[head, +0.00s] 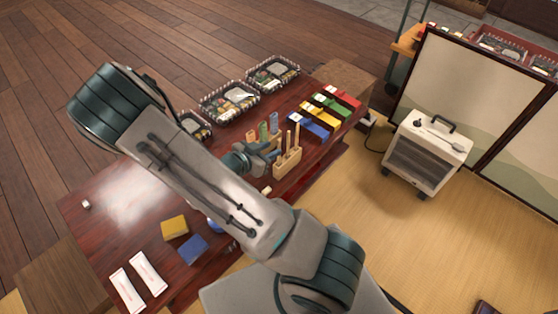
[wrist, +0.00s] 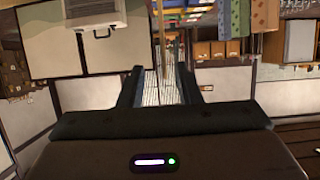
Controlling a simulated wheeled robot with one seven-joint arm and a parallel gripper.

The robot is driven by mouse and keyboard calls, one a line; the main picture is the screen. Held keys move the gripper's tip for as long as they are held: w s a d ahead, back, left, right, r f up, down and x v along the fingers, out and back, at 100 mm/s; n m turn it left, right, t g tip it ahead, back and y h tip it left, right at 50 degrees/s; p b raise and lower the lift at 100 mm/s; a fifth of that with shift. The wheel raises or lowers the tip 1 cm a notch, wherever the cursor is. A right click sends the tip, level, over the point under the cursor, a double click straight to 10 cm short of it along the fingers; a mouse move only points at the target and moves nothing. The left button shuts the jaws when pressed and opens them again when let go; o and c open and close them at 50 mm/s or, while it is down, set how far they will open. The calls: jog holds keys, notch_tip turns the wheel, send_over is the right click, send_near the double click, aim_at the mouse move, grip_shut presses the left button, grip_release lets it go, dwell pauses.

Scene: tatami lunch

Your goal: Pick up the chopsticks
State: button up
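The chopsticks (head: 297,136) stand upright as thin tan sticks in a small wooden holder (head: 287,164) near the table's right edge. My gripper (head: 272,153) is beside the holder, on its left, with its fingers level with the sticks or close to them. In the wrist view, which looks upside down, my gripper (wrist: 160,88) has its two dark fingers apart. Thin tan sticks (wrist: 160,40) run in line with the gap between them. I cannot tell whether the fingers touch them.
The dark red table (head: 120,195) holds lidded bento trays (head: 229,103), coloured cases (head: 320,116), upright rolls (head: 263,131) close behind my gripper, folded cloths (head: 175,227) and white packets (head: 127,291). A heater (head: 428,148) stands on the tatami at right, before a folding screen (head: 455,80).

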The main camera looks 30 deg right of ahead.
aim_at(278, 144)
jog(key=shift+w+b+x, duration=0.1)
jog(key=shift+b+x, duration=0.5)
jog(key=shift+x, duration=0.8)
jog(key=shift+w+b+x, duration=0.15)
jog(key=shift+b+x, duration=0.45)
jog(key=shift+x, duration=0.8)
jog(key=shift+a, duration=0.1)
jog(key=shift+c, duration=0.3)
grip_shut()
